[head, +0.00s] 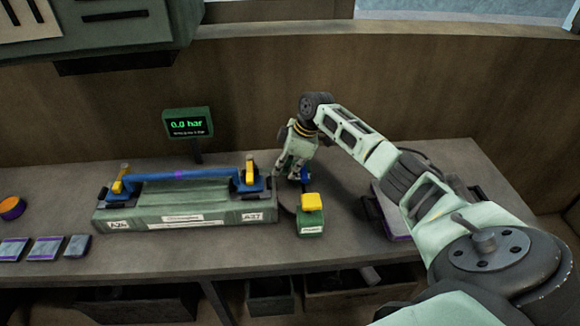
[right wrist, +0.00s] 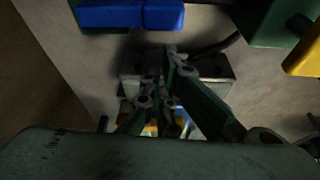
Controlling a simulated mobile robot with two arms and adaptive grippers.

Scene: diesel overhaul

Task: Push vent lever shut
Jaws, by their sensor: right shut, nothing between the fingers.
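A blue lever-like part (head: 305,175) shows just behind the green box with the yellow top, partly hidden by my right gripper; it looks like the vent lever. In the right wrist view a blue bar (right wrist: 130,14) lies across the top left, beyond the fingertips. My right gripper (head: 284,176) points down beside the blue part, its fingers shut and empty. In the right wrist view the fingers (right wrist: 168,62) are together over a grey metal block. I cannot tell whether they touch the lever. My left gripper is not in view.
A green box (head: 311,228) with a yellow top (head: 311,202) stands in front of the gripper. To the left is a green fixture (head: 185,216) with a blue bar and yellow clamps. A display (head: 188,122) reads 0.0 bar. A dark cable lies nearby.

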